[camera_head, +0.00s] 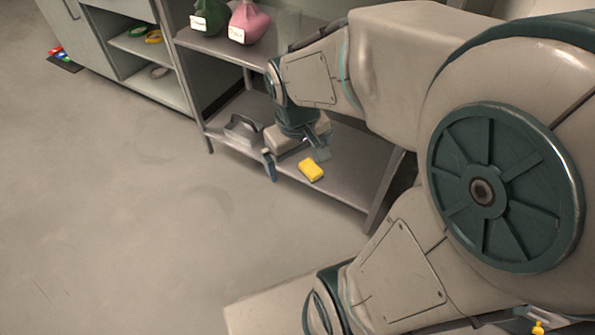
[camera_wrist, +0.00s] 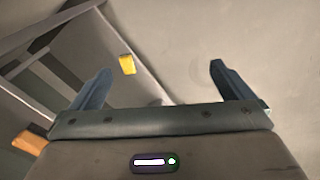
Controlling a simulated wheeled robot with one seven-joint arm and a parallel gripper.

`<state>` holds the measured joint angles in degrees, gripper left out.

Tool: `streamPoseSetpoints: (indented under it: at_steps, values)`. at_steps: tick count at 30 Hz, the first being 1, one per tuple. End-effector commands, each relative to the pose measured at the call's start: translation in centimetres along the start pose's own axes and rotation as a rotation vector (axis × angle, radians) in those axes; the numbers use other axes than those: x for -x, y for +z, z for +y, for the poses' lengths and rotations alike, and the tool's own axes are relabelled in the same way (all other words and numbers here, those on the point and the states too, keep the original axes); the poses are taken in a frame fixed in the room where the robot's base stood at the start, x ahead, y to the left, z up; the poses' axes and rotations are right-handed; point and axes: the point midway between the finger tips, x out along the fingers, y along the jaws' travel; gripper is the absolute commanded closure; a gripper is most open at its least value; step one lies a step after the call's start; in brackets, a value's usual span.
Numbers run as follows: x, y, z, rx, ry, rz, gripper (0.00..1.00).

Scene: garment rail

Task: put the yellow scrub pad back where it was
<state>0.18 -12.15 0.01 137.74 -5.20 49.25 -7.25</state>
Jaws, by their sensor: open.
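The yellow scrub pad (camera_head: 311,170) lies on the lower shelf (camera_head: 343,186) of a grey metal table, near its front edge. It also shows in the wrist view (camera_wrist: 127,64), close to the left fingertip in the picture. My gripper (camera_head: 295,162) is open, with nothing between its fingers. In the head view it hangs at the shelf's front edge, just left of the pad. In the wrist view the gap between the fingers (camera_wrist: 160,68) faces mostly the floor beyond the shelf edge. Whether a finger touches the pad cannot be told.
A grey object (camera_head: 242,128) stands on the lower shelf, left of my gripper. An orange-yellow object (camera_wrist: 30,142) shows at the wrist view's lower left. The floor (camera_head: 110,200) in front is clear.

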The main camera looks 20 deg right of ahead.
Motion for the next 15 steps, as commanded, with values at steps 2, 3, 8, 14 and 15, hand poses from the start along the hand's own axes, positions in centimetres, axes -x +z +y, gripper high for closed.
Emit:
streamPoseSetpoints:
  at_steps: [2,3,8,14,15]
  values:
    - [0.7,1.8,-1.1,-0.069,-0.027,0.013,0.00]
    - [0.9,2.5,-1.5,-0.097,-0.040,0.015,0.00]
    - [1.2,4.0,-2.5,-0.162,-0.069,0.018,0.00]
    - [1.2,4.2,-2.7,-0.173,-0.074,0.017,0.00]
    - [1.2,4.2,-2.7,-0.173,-0.073,0.017,0.00]
